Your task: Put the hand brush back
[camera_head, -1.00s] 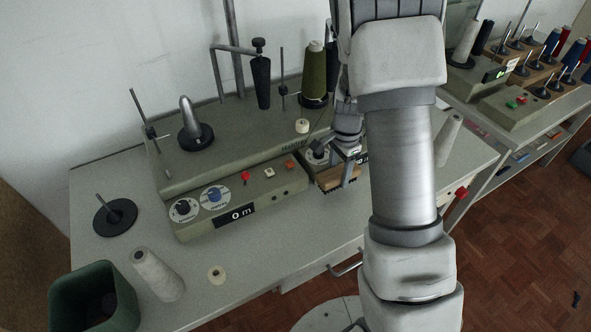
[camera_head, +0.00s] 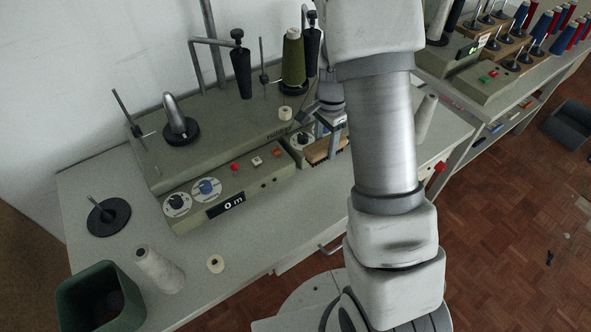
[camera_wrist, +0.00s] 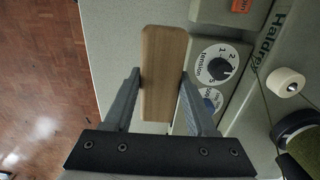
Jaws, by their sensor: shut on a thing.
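The hand brush has a light wooden back (camera_head: 321,150) and dark bristles below it. It is beside the right front end of the grey-green winding machine (camera_head: 235,170). My gripper (camera_head: 331,128) is shut on the brush from above. In the wrist view the wooden back (camera_wrist: 163,60) lies between the two grey fingers of my gripper (camera_wrist: 160,82). The bristles are hidden there. I cannot tell whether they touch the table (camera_head: 285,225).
A tension dial (camera_wrist: 217,66) is close beside the brush. A green bin (camera_head: 100,300), a white cone (camera_head: 158,270) and a small spool (camera_head: 215,264) stand at the table's left front. A pale cone (camera_head: 425,118) stands right of my arm. The front middle of the table is clear.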

